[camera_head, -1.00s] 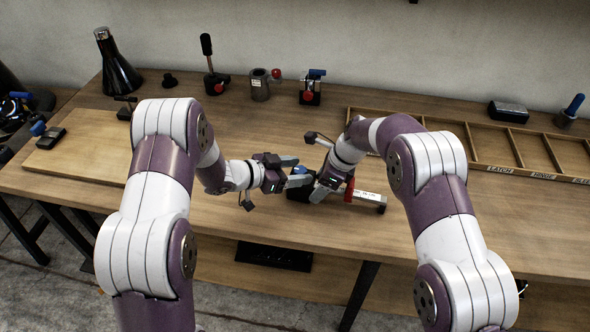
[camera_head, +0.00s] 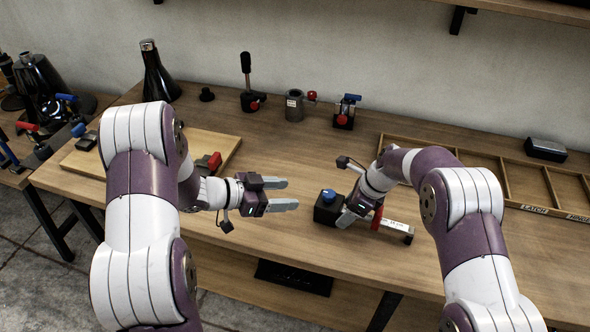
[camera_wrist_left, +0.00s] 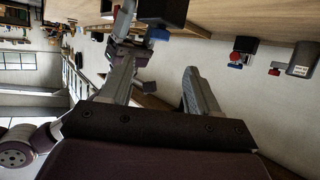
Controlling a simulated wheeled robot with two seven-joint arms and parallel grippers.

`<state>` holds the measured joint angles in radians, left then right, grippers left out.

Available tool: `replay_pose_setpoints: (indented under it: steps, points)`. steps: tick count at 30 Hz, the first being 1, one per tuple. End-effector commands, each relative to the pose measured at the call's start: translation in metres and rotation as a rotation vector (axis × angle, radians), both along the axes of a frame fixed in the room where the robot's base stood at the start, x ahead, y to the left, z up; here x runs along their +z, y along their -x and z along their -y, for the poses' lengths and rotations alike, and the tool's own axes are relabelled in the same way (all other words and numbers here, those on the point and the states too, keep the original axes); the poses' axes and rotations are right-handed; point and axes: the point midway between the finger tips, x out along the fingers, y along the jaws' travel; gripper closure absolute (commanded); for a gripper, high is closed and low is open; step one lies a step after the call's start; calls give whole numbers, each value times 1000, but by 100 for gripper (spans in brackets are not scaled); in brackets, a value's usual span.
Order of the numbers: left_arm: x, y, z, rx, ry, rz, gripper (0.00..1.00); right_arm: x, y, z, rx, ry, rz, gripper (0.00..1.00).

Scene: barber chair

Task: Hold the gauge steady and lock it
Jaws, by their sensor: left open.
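The gauge lies on the workbench in the head view: a black block (camera_head: 325,213) with a blue knob (camera_head: 328,195) on top, a red lever (camera_head: 377,217) and a pale bar (camera_head: 396,226) reaching right. My left gripper (camera_head: 289,194) is open and empty, left of the block and apart from it. My right gripper (camera_head: 346,217) is at the gauge, between block and red lever; its fingers are partly hidden, and I cannot tell whether they grip it. The left wrist view shows my left fingers spread, with a dark block (camera_wrist_left: 163,10) near one finger.
A wooden divided tray (camera_head: 502,180) lies right of the gauge. A lever clamp (camera_head: 250,95), a grey cylinder (camera_head: 294,106) and a small blue-handled device (camera_head: 346,111) stand at the back. A wooden board (camera_head: 215,145) lies on the left. The bench front is clear.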

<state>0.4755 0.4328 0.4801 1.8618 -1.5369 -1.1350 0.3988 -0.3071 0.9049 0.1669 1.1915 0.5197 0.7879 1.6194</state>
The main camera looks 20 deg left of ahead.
Motion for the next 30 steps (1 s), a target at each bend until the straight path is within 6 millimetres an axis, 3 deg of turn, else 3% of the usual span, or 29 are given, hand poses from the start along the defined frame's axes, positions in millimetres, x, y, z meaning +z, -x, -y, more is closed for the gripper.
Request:
replay_pose_setpoints:
  steps: [1, 3, 11, 23, 26, 28, 30]
  points:
    - [0, 0, 0, 0, 0, 0, 39, 1, -1, 0, 0, -1, 2, 17]
    - [0, 0, 0, 0, 0, 0, 39, 1, -1, 0, -1, -1, 2, 1]
    - [0, 0, 0, 0, 0, 0, 39, 2, 0, 1, 0, -1, 1, 1]
    - [0, -1, 0, 5, -4, 0, 39, 66, 3, 28, 4, 1, 4, 1]
    - [3, -14, -3, 98, -80, -5, 39, 76, 14, 50, 100, 42, 55, 1]
    - [8, -25, -12, 259, -200, -40, 39, 85, 38, 83, 280, 114, 132, 1]
    - [11, -18, -24, 456, -332, -141, 39, 93, 76, 124, 542, 209, 220, 1]
